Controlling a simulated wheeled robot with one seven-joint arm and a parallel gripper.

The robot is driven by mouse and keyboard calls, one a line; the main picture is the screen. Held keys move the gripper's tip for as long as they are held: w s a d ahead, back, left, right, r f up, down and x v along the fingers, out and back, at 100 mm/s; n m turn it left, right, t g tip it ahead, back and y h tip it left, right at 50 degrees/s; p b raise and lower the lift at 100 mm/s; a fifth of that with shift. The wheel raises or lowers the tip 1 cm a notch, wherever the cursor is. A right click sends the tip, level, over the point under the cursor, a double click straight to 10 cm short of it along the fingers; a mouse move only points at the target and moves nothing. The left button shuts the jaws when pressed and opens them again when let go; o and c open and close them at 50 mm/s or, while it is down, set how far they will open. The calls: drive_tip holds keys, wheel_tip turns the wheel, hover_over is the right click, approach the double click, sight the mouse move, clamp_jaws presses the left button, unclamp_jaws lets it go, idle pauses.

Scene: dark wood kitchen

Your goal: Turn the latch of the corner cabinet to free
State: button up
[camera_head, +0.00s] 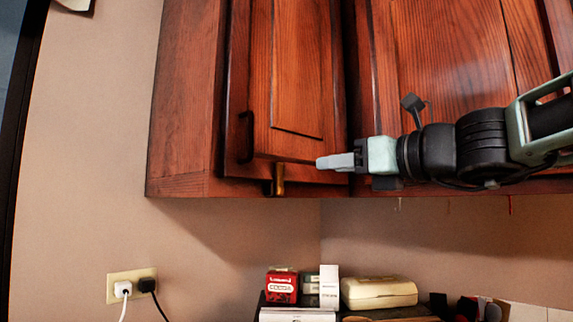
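The corner cabinet (292,65) is reddish-brown wood with a panelled door and a dark handle (245,137) near the door's lower left. A small brass-coloured latch (279,180) stands upright at the cabinet's bottom edge, below the door. My gripper (322,163) is to the right of the latch and slightly higher in the picture, with its grey fingers pointing left. A gap shows between the fingertips and the latch. The fingers are seen side-on and overlap, so their opening is hidden. Nothing shows held in them.
A wider cabinet door (450,65) is behind my arm on the right. Below, a red box (282,286), a white box (328,287) and a cream case (378,292) stand on the counter. A wall outlet (132,286) with two plugs is at lower left.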

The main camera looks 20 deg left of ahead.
sight(282, 171)
drive_tip(key=p+x, duration=0.4)
drive_tip(key=x, duration=0.7)
drive_tip(key=shift+r, duration=0.1)
drive_tip(key=shift+w+a, duration=0.15)
drive_tip(key=shift+a, duration=0.4)
clamp_jaws()
